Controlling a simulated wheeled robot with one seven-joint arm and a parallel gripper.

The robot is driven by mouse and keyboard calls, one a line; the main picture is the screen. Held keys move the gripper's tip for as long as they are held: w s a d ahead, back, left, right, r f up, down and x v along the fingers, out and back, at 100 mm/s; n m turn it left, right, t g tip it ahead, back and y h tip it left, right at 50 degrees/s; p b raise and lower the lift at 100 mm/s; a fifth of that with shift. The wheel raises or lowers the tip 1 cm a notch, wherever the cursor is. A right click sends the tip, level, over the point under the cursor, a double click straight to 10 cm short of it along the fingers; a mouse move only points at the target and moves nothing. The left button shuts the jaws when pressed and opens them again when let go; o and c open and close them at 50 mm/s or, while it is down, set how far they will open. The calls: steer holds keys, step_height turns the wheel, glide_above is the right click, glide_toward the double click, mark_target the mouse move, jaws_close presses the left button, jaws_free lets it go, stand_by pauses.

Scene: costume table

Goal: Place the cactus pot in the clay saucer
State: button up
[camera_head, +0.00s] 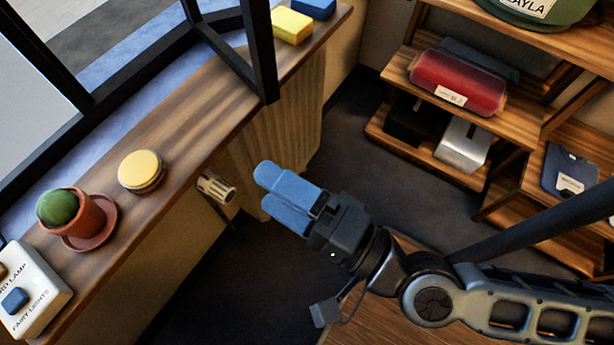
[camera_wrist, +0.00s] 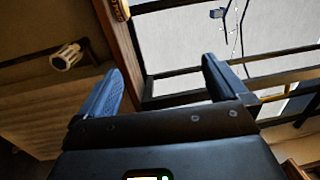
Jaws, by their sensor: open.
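The cactus pot (camera_head: 91,216), terracotta with a round green cactus, is on the wooden sill at left in the head view. The clay saucer (camera_head: 107,236) is under it, its rim showing to the right and below. The pot appears to stand in the saucer, leaning left in the picture; its base is hidden, so I cannot tell whether it sits flat. My gripper (camera_head: 266,190), with blue fingers, is open and empty, well to the right of the pot and off the sill. Its spread fingers also show in the wrist view (camera_wrist: 162,85), without pot or saucer.
Yellow (camera_head: 292,25) and blue blocks lie at the far end. A radiator valve (camera_head: 216,188) juts out below the sill. Window bars rise behind; shelves (camera_head: 455,95) stand right.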

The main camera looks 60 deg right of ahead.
steer(key=s+d+n+g, duration=0.4)
steer(key=s+d+n, duration=0.2)
steer(key=s+n, duration=0.7)
steer(key=n, duration=0.5)
steer(key=shift+d, duration=0.15)
steer(key=shift+c, duration=0.5)
